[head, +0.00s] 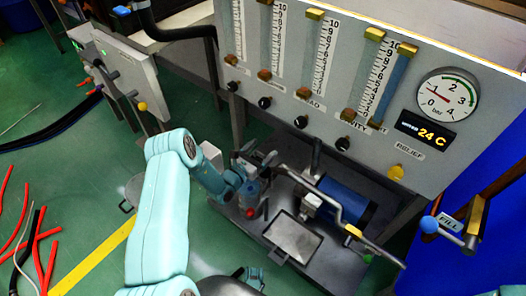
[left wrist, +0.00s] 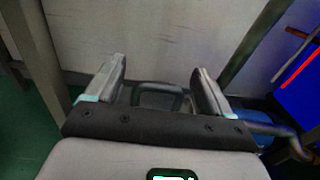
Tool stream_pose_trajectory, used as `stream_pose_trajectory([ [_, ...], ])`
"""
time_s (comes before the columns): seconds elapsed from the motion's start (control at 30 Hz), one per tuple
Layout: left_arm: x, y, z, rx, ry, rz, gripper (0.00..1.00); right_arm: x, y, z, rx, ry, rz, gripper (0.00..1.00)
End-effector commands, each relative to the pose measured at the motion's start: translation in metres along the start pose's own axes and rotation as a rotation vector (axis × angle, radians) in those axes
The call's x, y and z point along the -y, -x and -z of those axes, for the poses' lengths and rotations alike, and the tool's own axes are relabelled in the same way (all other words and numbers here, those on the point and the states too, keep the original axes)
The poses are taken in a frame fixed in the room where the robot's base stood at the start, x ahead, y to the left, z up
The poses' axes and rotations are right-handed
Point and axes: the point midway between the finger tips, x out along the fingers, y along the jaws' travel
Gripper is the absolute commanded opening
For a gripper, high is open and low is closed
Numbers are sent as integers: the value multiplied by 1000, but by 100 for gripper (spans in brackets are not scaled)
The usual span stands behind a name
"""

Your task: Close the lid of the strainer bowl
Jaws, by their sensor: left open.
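My left gripper (head: 257,158) is low in front of the grey panel, its arm coming in from the lower left. In the left wrist view its two fingers (left wrist: 160,75) stand apart with nothing gripped. A dark loop-shaped handle (left wrist: 158,88) shows between and beyond them; I cannot tell whether it belongs to the lid. A small blue-grey cup with a red knob (head: 249,197), which may be the strainer bowl, stands just below the gripper. My gripper and wrist partly hide it, and the lid's position is not clear.
A shallow metal tray (head: 293,238) lies to the right of the cup. A blue cylinder (head: 342,203) and a bent pipe with a yellow-marked handle (head: 352,230) are further right. The gauge panel (head: 300,75) rises behind. Red hoses (head: 45,245) lie on the green floor.

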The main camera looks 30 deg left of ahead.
Motion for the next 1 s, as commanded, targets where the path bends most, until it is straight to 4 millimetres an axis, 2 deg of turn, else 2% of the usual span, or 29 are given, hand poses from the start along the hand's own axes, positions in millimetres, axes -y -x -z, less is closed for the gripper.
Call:
stream_pose_trajectory([
  [0.13, 0, -10, 0, 0, 1, -1, 82, -1, -3, 0, 0, 0, 0, 43],
  [0.4, 0, -12, 0, -1, 1, 0, 82, -1, -3, 0, 0, 0, 0, 43],
  [0.47, 0, -12, 0, -1, 1, 0, 66, -1, -3, 0, 0, 0, 0, 43],
  [0.63, 0, -11, 0, -1, 1, 0, 11, -1, -3, 0, 0, 0, 0, 43],
  [0.67, 0, -11, 0, -1, 1, 0, 7, -1, -3, 0, 0, 0, 0, 43],
  [1.0, -7, -11, 2, 20, 1, -3, 7, -4, -10, 1, -3, -3, 0, 43],
])
